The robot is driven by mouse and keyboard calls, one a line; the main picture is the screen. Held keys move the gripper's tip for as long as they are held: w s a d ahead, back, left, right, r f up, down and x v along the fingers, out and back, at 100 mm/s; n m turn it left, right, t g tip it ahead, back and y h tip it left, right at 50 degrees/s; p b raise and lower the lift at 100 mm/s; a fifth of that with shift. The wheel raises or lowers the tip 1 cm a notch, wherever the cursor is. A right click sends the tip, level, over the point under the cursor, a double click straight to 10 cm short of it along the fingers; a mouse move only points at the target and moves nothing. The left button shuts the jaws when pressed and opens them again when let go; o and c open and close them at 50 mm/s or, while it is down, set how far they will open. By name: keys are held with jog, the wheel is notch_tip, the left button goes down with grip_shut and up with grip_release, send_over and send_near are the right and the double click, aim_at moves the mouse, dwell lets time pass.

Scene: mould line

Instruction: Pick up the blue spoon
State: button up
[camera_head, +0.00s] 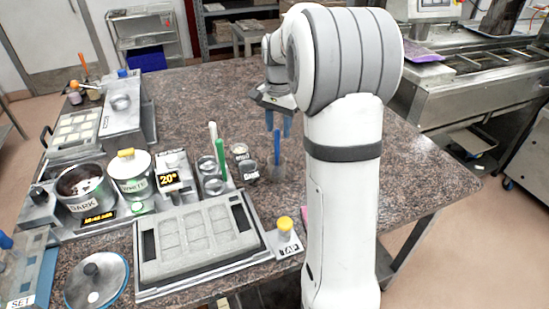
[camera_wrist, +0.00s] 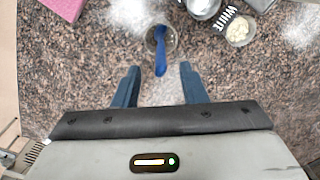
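The blue spoon (camera_head: 277,146) stands upright in a small clear cup (camera_head: 280,168) on the granite table. In the wrist view the spoon (camera_wrist: 160,52) shows from above, leaning over the round cup (camera_wrist: 152,36). My gripper (camera_head: 278,124) is above the table, with its blue fingers pointing down. In the head view it overlaps the upper end of the spoon. In the wrist view the fingers of my gripper (camera_wrist: 158,84) are wide apart, with nothing between their tips. The spoon lies just beyond them, between their lines. No contact shows.
A cup labelled DARK (camera_head: 250,171) and a cup with white pieces (camera_head: 239,152) stand left of the spoon's cup. More cups hold a green spoon (camera_head: 221,158) and a white spoon (camera_head: 213,140). A mould tray (camera_head: 200,240) lies in front. The granite behind is clear.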

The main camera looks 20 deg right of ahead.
aim_at(277, 144)
notch_tip(277, 144, down, 7)
jog(key=shift+a+r+p, duration=0.15)
jog(key=shift+r+p, duration=0.05)
jog(key=shift+p, duration=0.35)
grip_shut()
